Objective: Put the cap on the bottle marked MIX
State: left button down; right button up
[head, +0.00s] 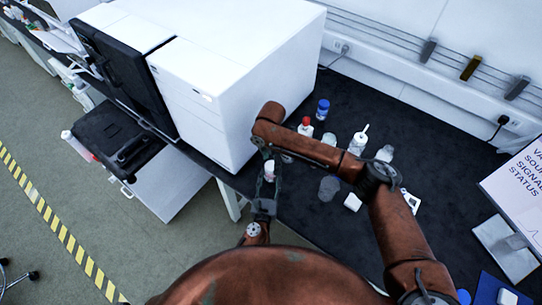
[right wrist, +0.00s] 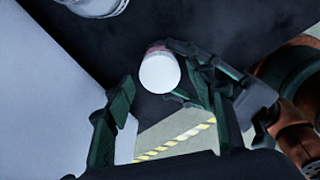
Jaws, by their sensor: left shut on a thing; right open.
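My left gripper (head: 268,180) is shut on a small white piece (head: 269,168), in front of the white instrument. In the right wrist view this piece (right wrist: 160,73) shows a round white end and a pinkish-red band behind it. I cannot tell whether it is a cap or a small bottle. My right gripper (right wrist: 167,82) is open, its fingers on either side of the piece with gaps. In the head view my right arm reaches across the table, and its gripper is largely hidden. No MIX marking is legible, so I cannot tell which bottle bears it.
A red-capped bottle (head: 306,126), a blue-capped bottle (head: 322,109), a white nozzle bottle (head: 358,143) and a translucent jar (head: 329,187) stand on the dark table (head: 440,165). The white instrument (head: 225,90) is close on the left. A sign (head: 520,185) stands right.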

jog(key=shift+f, duration=1.05)
jog(key=shift+c, duration=0.4)
jog(key=c, duration=1.1)
jog(key=m, duration=0.4)
jog(key=shift+a, duration=0.1)
jog(key=m, duration=1)
jog(key=shift+m, duration=0.4)
jog(key=o, duration=1.3)
